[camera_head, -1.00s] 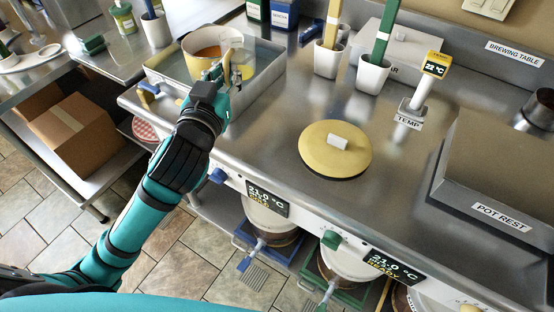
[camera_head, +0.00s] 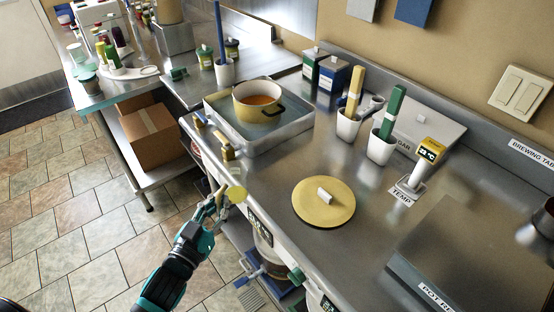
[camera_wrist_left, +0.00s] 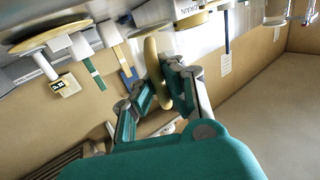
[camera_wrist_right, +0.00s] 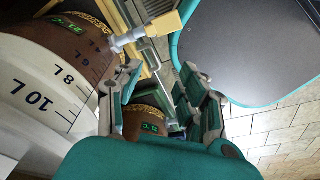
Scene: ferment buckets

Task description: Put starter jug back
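The starter jug (camera_head: 237,193) shows in the head view as a small yellow disc at my left gripper (camera_head: 222,200), in front of the bench's front edge. Its clear walls are hard to make out. In the left wrist view, a yellow-tan curved shape (camera_wrist_left: 156,75), which looks like the jug's contents, sits between the fingers of my left gripper (camera_wrist_left: 158,88), which are closed in on it. My right gripper (camera_wrist_right: 163,95) shows only in its wrist view; its fingers are apart with nothing between them, facing a bucket (camera_wrist_right: 45,85) with litre marks.
A cream pot (camera_head: 243,108) with orange liquid stands in a metal water tray (camera_head: 305,122). A yellow lid (camera_head: 310,205) lies on the bench. White cups (camera_head: 347,125) with paddles and a temperature stand (camera_head: 418,172) are behind it. Floor left of the bench is clear.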

